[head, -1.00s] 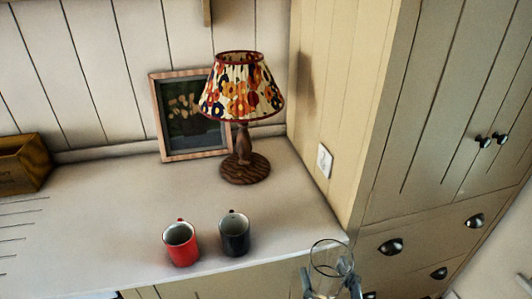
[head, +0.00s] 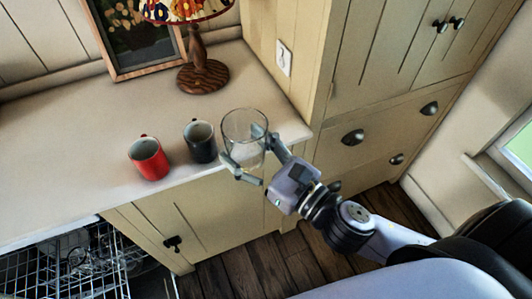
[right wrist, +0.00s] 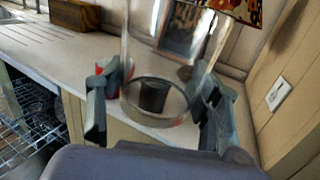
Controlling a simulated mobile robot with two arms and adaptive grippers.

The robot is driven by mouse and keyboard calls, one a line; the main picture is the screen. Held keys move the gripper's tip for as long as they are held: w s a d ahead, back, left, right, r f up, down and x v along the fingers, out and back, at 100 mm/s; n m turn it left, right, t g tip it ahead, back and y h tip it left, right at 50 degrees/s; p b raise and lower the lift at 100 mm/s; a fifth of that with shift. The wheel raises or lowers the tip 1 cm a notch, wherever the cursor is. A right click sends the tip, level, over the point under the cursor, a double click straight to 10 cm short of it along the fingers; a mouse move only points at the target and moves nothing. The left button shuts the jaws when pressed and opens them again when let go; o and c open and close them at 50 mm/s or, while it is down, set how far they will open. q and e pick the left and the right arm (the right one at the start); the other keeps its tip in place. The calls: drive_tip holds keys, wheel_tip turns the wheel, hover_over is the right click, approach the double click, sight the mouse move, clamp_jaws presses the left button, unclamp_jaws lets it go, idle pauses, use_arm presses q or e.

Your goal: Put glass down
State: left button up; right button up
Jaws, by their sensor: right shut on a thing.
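A clear glass (head: 244,138) is held upright by my right gripper (head: 252,160) at the counter's front edge, right of the dark mug. My right gripper is shut on it, with a finger on either side. In the right wrist view the glass (right wrist: 160,85) stands between the two fingers (right wrist: 155,110). I cannot tell whether its base touches the counter (head: 95,135). My left gripper is not in view.
A dark mug (head: 202,143) and a red mug (head: 149,158) stand left of the glass. A lamp (head: 203,75) and a picture frame (head: 137,38) stand behind. An open dishwasher rack (head: 85,265) is at lower left. Bare counter lies between the lamp and the mugs.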

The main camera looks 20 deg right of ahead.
drive_tip(key=w+a+r+n+g+y, duration=0.1)
drive_tip(key=a+r+n+g+y, duration=0.1)
drive_tip(key=a+r+n+y, duration=0.15)
drive_tip(key=shift+w+a+f+n+g+y, duration=1.85)
drive_tip(key=shift+w+a+f+g+y, duration=0.5)
drive_tip(key=shift+g, duration=0.75)
wheel_tip(320, 180, up, 10)
drive_tip(key=w+a+m+t+h, duration=0.2)
drive_tip(key=m+t+h, duration=0.9)
drive_tip(key=h, duration=0.5)
drive_tip(key=s+d+f+n+g+y, duration=0.1)
drive_tip(key=d+f+n+g+y, duration=0.1)
drive_tip(key=f+n+g+y, duration=0.3)
drive_tip(key=s+d+f+n+g+y, duration=0.2)
drive_tip(key=f+n+g+y, duration=0.3)
drive_tip(key=n+g+y, duration=0.5)
drive_tip(key=shift+s+d+f+n+g+y, duration=0.2)
drive_tip(key=shift+d+n+g+y, duration=0.15)
drive_tip(key=shift+g+y, duration=1.2)
